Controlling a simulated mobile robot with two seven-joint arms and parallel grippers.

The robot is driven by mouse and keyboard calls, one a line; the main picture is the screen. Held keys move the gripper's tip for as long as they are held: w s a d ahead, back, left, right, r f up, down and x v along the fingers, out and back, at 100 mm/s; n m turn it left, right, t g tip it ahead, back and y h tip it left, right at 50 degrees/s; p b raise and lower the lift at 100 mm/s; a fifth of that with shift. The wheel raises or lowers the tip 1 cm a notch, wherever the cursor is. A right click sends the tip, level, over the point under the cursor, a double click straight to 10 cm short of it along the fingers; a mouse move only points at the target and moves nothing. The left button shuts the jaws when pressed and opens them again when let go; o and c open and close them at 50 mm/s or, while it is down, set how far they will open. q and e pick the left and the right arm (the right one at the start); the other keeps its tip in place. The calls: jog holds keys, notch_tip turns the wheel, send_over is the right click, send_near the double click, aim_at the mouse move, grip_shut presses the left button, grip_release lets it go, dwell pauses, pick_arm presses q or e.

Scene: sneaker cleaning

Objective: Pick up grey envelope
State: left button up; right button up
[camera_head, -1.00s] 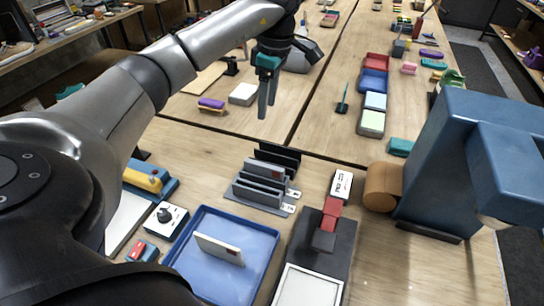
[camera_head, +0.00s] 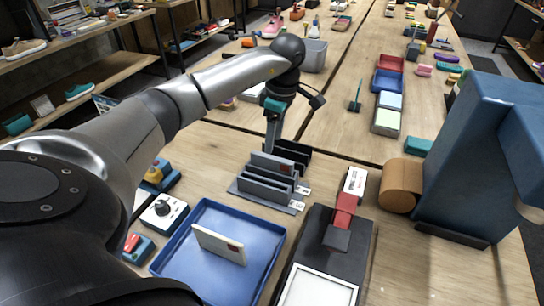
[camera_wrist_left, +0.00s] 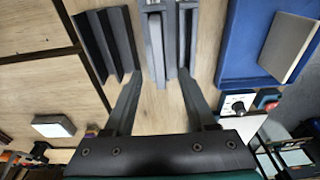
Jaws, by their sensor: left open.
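A grey envelope (camera_head: 272,162) with a small red mark stands upright in the grey slotted rack (camera_head: 246,192). My left gripper (camera_head: 271,146) is open and points down just above and behind it, with nothing held. In the left wrist view the open left gripper (camera_wrist_left: 160,77) has its fingers apart, and a light grey upright panel (camera_wrist_left: 155,45), apparently the envelope, shows between and beyond them. Whether the fingers touch it cannot be told. A paler, beige-grey envelope (camera_head: 218,244) with a red mark leans in the blue tray (camera_head: 272,232). My right gripper is not in view.
A black slotted rack (camera_head: 298,152) stands close behind the grey one. A black board with a red piece (camera_head: 345,205) lies to the right, near a brown roll (camera_head: 400,187) and a large blue machine (camera_head: 470,170). A control box with a knob (camera_head: 163,211) is left.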

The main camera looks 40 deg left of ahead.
aim_at(272, 157)
pick_arm(q)
jog(key=f, duration=0.7)
jog(key=shift+a+f+b, duration=0.3)
jog(key=shift+a, duration=0.05)
jog(key=shift+r, duration=0.1)
grip_shut()
